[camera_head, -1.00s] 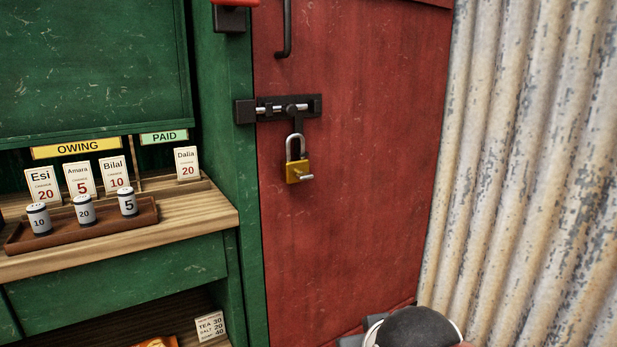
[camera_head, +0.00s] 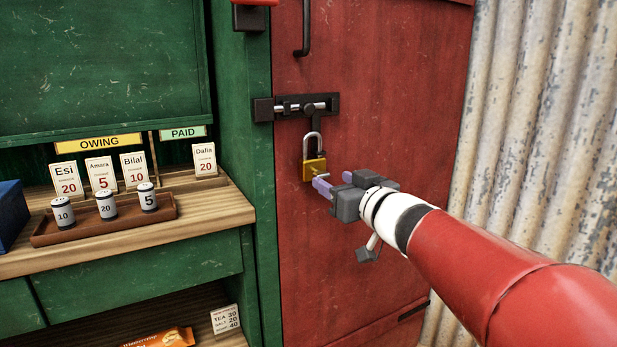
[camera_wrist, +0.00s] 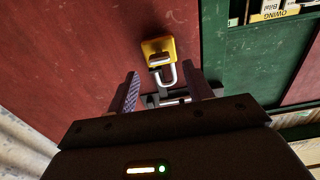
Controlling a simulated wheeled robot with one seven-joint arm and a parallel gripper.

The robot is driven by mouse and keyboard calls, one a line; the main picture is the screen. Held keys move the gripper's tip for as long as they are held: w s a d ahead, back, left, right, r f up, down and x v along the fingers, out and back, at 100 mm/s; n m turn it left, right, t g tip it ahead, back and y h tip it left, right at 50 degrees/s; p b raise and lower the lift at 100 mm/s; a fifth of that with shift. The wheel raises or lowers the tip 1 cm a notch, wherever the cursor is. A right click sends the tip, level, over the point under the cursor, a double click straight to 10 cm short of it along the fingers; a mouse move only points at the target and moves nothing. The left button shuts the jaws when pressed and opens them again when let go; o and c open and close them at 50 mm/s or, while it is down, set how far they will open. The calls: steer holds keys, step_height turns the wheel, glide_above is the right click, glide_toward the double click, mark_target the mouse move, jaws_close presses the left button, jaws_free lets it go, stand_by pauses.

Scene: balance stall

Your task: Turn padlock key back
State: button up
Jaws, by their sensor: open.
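A brass padlock (camera_head: 314,168) with a steel shackle hangs from the black bolt (camera_head: 297,107) on the red door (camera_head: 390,90). A small silver key (camera_head: 318,177) sticks out of the padlock's face, partly hidden by my fingertips in the head view. My gripper (camera_head: 322,186) is open in front of the padlock, slightly right of and below it. In the wrist view the padlock (camera_wrist: 158,46) lies beyond the open fingers, with its key (camera_wrist: 158,60) pointing toward the camera. Nothing is between the fingers that I can make out as held.
A green counter (camera_head: 215,205) stands left of the door, with a brown tray (camera_head: 165,212) of small labelled canisters and name cards. A corrugated metal wall (camera_head: 530,120) stands to the right. A door handle (camera_head: 307,30) is above the bolt.

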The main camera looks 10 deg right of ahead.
mark_target(324, 175)
steer(key=shift+x, duration=2.15)
steer(key=c, duration=1)
